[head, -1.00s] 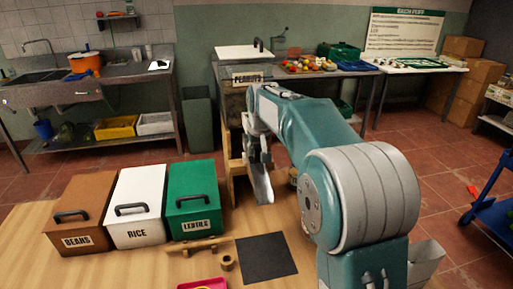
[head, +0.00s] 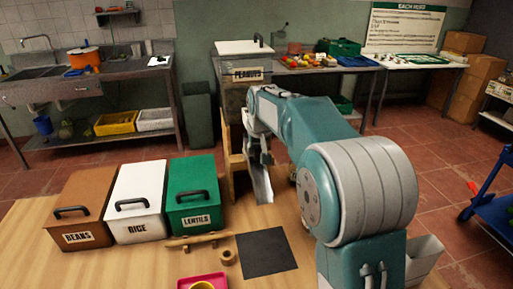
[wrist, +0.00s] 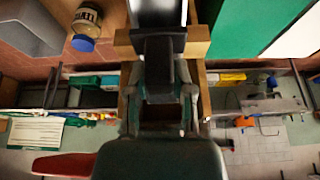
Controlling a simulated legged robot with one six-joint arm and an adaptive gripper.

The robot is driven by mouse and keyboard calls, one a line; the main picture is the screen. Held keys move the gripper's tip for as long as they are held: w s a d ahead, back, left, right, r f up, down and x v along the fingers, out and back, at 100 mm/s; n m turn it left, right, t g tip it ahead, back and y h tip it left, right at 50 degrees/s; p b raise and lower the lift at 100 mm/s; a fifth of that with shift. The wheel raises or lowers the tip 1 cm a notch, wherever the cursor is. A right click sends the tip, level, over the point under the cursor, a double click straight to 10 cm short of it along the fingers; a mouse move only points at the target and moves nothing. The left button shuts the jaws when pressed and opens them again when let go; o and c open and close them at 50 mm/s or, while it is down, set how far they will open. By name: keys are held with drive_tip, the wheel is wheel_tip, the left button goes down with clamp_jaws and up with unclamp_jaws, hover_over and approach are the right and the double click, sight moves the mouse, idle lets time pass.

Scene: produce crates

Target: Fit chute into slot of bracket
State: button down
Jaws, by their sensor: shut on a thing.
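My gripper (head: 262,153) is shut on the chute (head: 262,184), a grey metal trough that slants down below the fingers in the head view. The wooden bracket (head: 231,165) stands just left of the chute, under the bin labelled PEANUTS (head: 247,75). In the wrist view the fingers (wrist: 159,75) point up the picture, with the chute (wrist: 157,13) beyond them. Pale wooden bracket parts (wrist: 198,42) show on both sides of the fingers, close to the chute. The slot itself is hidden, so I cannot tell whether the chute is seated.
Brown (head: 84,199), white (head: 138,196) and green (head: 193,186) lidded bins stand left on the wooden table. A dark mat (head: 266,252), a wooden scoop-like piece (head: 198,240) and a pink tray (head: 203,281) lie in front. A blue-lidded jar (wrist: 83,44) shows in the wrist view.

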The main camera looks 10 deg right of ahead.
drive_tip(key=shift+f, duration=0.45)
drive_tip(key=shift+c, duration=2)
unclamp_jaws()
drive_tip(key=shift+r, duration=0.1)
drive_tip(key=v, duration=1.1)
drive_tip(key=shift+r, duration=0.3)
drive_tip(key=shift+s, duration=0.2)
drive_tip(key=s, duration=1.8)
drive_tip(key=s+f+t, duration=0.1)
drive_tip(key=s+f, duration=0.8)
drive_tip(key=s, duration=0.5)
drive_tip(key=shift+s+f, duration=0.15)
drive_tip(key=shift+f, duration=0.25)
